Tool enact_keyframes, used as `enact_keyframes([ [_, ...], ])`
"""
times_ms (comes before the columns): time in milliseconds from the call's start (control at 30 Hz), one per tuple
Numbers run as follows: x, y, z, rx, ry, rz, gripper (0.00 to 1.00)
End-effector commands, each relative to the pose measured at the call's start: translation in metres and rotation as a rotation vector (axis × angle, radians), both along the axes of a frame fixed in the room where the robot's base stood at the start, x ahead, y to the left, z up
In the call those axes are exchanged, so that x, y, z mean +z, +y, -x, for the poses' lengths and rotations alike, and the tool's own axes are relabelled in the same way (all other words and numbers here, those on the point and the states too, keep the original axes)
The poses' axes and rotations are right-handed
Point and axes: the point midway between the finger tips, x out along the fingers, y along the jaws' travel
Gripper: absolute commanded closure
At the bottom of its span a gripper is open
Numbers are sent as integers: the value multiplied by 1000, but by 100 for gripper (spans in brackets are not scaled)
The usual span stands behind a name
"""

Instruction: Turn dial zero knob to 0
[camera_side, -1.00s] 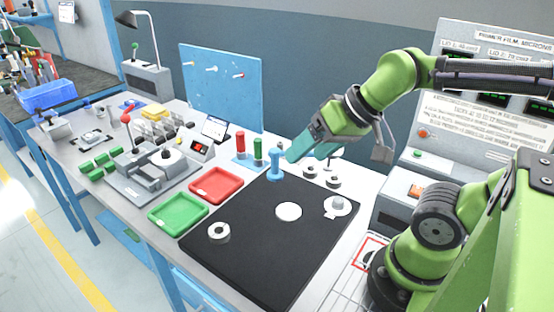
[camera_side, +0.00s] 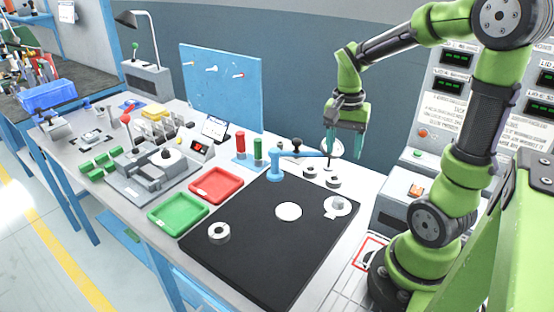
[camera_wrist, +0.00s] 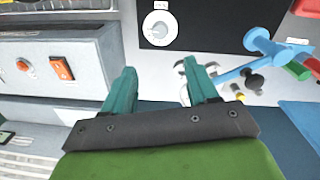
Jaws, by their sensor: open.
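A grey knob on a white round disc (camera_side: 338,206) sits at the right corner of the black mat (camera_side: 262,262). The knob also shows in the wrist view (camera_wrist: 159,29), with a small label I cannot read. My gripper (camera_side: 347,154) is open and empty, with teal fingers pointing down. It hangs above the table behind the knob, apart from it. In the wrist view my gripper (camera_wrist: 163,76) has its fingers spread, with the knob beyond the tips. The knob's pointer setting is too small to read.
A blue post with a side arm (camera_side: 276,165) and a round white gauge (camera_side: 331,147) stand close left of my gripper. Dark-topped rings (camera_side: 333,181) lie below. A grey box with an orange switch (camera_side: 415,191) is at right. A white disc (camera_side: 289,211) lies mid-mat.

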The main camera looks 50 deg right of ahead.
Motion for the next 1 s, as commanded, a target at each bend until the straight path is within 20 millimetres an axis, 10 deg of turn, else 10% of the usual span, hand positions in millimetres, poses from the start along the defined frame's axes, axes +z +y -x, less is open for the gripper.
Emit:
enact_keyframes([
  [600, -127, 0, 7, 5, 4, -3, 42],
  [1000, -159, 0, 7, 5, -2, -2, 42],
])
